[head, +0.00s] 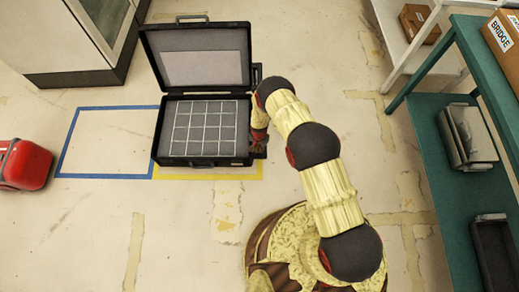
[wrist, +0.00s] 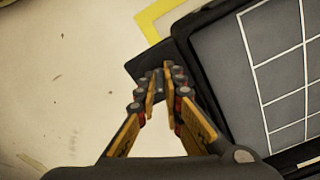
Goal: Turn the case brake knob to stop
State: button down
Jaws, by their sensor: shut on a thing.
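The open black case (head: 199,161) lies on the floor with its lid (head: 197,58) raised at the back and a gridded grey inside. A dark plate (wrist: 138,66) juts from the case's side in the wrist view, next to the case rim (wrist: 203,75). My gripper (wrist: 160,82) has its fingertips close together over this plate, shut on a small dark part taken to be the brake knob, mostly hidden between the fingers. The knob's setting and any stop mark cannot be read. In the head view my gripper (head: 258,147) is at the case's front right side, partly hidden by my arm.
Blue tape (head: 61,150) outlines an empty floor area left of the case, and yellow tape (head: 205,173) runs along its front. A red case (head: 24,164) lies far left. A teal shelf (head: 436,140) stands at the right. The floor in front is clear.

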jog(key=shift+w+a+m, duration=0.1)
jog(key=shift+w+m, duration=0.05)
jog(key=shift+m, duration=1.45)
jog(key=c, duration=1.9)
grip_release()
notch_tip(320, 180, up, 12)
